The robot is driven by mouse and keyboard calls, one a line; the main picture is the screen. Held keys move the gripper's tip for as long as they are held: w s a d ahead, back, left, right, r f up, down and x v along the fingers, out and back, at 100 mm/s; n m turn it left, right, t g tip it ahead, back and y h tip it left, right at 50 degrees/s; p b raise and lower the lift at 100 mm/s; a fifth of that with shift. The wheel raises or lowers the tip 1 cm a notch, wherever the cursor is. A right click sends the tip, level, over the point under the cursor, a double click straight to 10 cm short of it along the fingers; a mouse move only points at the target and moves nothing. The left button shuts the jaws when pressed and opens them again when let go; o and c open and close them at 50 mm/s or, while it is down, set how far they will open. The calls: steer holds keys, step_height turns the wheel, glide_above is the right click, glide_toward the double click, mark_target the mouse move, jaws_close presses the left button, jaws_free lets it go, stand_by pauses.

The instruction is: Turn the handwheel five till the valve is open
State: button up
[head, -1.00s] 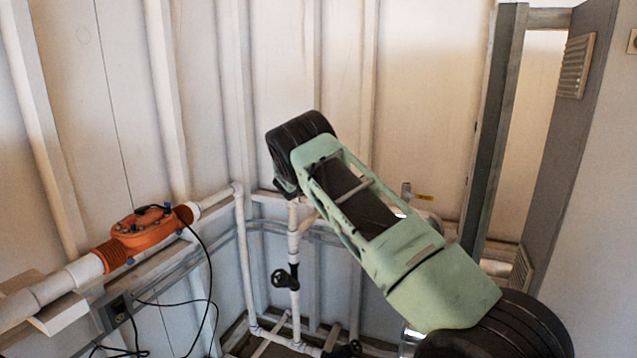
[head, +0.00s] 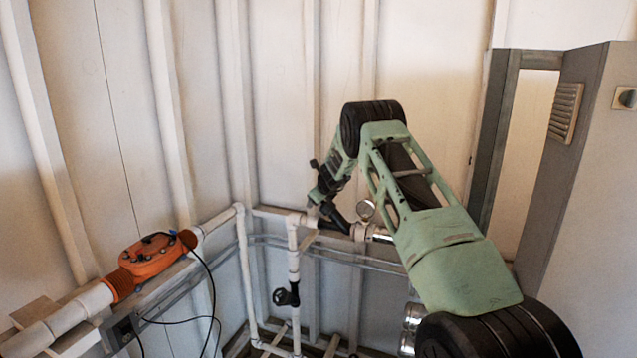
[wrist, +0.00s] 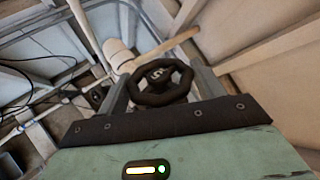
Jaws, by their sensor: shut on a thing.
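Handwheel five (wrist: 160,83) is a small black wheel with a pale 5 on its hub, in the wrist view. My gripper (wrist: 162,76) has one grey finger at each side of the wheel and is shut on its rim. In the head view my gripper (head: 328,193) is at the white pipework near the back wall. The wheel cannot be made out clearly there. The valve body behind the wheel is mostly hidden, and I cannot tell how far it is open.
Another black handwheel (head: 286,297) is lower on the vertical pipe. An orange unit (head: 150,256) sits on the left pipe, with black cables. A grey cabinet (head: 568,180) stands at the right.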

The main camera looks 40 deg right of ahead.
steer(key=y+p, duration=0.1)
steer(key=p, duration=0.2)
steer(key=shift+r+n+y, duration=0.3)
steer(key=shift+r+n, duration=0.1)
steer(key=shift+d+f+n+y+p, duration=0.1)
steer(key=shift+f+n+y+p, duration=0.2)
steer(key=shift+y+p, duration=0.55)
steer(key=shift+f+n+g+y+b, duration=0.3)
steer(key=shift+n+g+y, duration=0.15)
steer(key=shift+y, duration=0.4)
steer(key=shift+y+b, duration=0.35)
steer(key=shift+y, duration=0.05)
steer(key=shift+r+n+g+y+b, duration=0.1)
steer(key=shift+n+g+y+b, duration=0.25)
steer(key=shift+y+b, duration=0.05)
steer(key=o, duration=0.6)
steer(key=shift+r, duration=0.1)
